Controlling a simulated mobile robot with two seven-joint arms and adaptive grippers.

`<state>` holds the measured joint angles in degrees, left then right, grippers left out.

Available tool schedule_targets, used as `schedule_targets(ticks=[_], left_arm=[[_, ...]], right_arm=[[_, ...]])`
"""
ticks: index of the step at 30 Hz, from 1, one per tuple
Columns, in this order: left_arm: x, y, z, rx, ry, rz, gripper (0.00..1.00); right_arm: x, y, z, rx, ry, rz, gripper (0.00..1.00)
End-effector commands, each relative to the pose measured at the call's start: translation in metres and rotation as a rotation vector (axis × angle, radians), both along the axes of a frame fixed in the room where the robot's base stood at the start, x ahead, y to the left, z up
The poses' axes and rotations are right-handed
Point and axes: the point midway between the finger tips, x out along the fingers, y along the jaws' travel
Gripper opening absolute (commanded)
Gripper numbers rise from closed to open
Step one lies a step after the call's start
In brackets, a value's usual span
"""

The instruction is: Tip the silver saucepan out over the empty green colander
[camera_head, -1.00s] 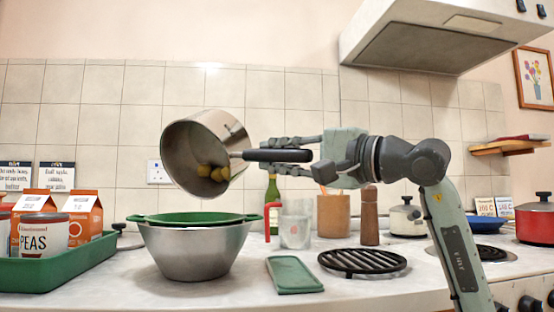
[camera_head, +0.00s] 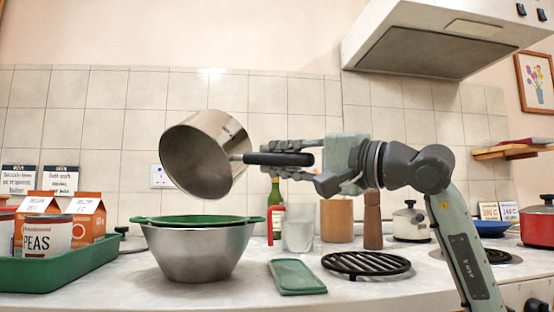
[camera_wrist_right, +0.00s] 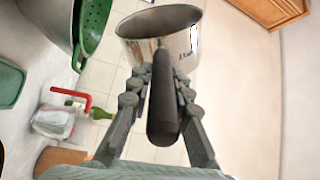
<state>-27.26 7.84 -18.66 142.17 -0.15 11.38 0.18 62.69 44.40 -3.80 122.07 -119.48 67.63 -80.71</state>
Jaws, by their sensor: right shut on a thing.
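The silver saucepan (camera_head: 222,135) is tilted with its mouth facing left and downward, above the green colander (camera_head: 195,220). No contents show in the visible part of its inside. The colander rests in a steel bowl (camera_head: 198,255) on the counter; its inside is hidden in the head view. My right gripper (camera_head: 270,157) is shut on the saucepan's black handle and holds the pan in the air, clear of the colander. The wrist view shows the saucepan (camera_wrist_right: 178,45) beyond the fingers and the colander's perforated side (camera_wrist_right: 92,28). My left gripper is not in view.
A green tray (camera_head: 65,272) with cartons and a peas tin (camera_head: 45,236) stands left. A clear jug (camera_head: 298,230), a green bottle (camera_head: 275,200) and a pepper mill (camera_head: 372,220) stand right of the bowl. A green mat (camera_head: 296,276) and black trivet (camera_head: 365,264) lie in front.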

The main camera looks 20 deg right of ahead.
Motion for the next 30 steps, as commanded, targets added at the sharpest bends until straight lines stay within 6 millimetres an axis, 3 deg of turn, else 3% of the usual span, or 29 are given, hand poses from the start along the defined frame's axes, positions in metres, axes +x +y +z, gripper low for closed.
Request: schedule_targets(ticks=[30], left_arm=[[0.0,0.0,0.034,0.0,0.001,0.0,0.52]], right_arm=[[-0.001,-0.001,0.043,0.002,-0.006,-0.001,0.0]])
